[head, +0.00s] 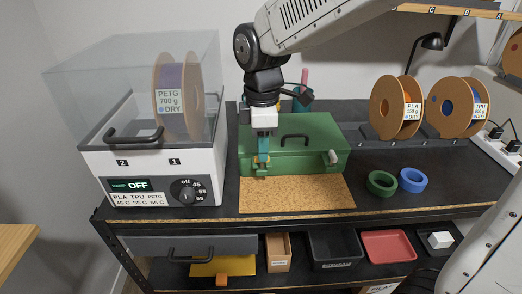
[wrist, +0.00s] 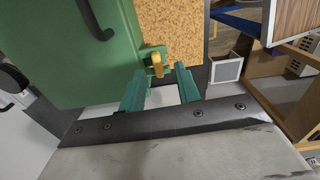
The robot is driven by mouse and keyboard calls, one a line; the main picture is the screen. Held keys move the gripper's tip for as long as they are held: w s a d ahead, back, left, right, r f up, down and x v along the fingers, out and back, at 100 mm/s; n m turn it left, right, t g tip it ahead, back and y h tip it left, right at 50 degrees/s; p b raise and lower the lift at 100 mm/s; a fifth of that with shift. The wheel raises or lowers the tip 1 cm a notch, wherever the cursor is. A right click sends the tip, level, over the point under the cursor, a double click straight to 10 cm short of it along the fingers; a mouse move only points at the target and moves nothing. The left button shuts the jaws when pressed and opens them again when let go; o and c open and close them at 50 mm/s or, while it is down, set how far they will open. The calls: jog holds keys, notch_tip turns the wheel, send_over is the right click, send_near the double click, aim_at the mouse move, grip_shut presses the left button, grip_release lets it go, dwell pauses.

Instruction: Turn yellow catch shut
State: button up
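The green case (head: 310,128) stands with its lid down on the black worktop, behind a cork mat. The yellow catch (wrist: 157,63) is on a green bracket at the case's edge. In the head view the catch is mostly hidden behind my fingers. My gripper (head: 262,164) points down at the left part of the case's front. In the wrist view my gripper (wrist: 161,72) has its two teal fingers apart, with the catch just beyond and between the fingertips. I cannot tell whether a finger touches it.
A pale catch (head: 332,157) is on the case's front right. The cork mat (head: 300,194) lies clear in front. A filament dryer (head: 160,165) stands left. Green (head: 381,183) and blue (head: 412,180) rings lie right, with spools (head: 396,105) behind.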

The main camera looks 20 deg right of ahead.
aim_at(262, 170)
notch_tip(262, 170, up, 6)
jog(key=shift+f, duration=0.1)
dwell(0.4)
jog(key=s+d+f+m, duration=0.1)
jog(key=s+d+m, duration=0.5)
jog(key=s+m, duration=0.2)
jog(key=s+d+f+m+t, duration=0.1)
jog(key=s+d+m, duration=0.6)
jog(key=s, duration=0.5)
jog(key=shift+d+m, duration=0.2)
jog(key=shift+m, duration=0.3)
jog(key=shift+s, duration=0.1)
jog(key=shift+a, duration=0.15)
dwell(0.5)
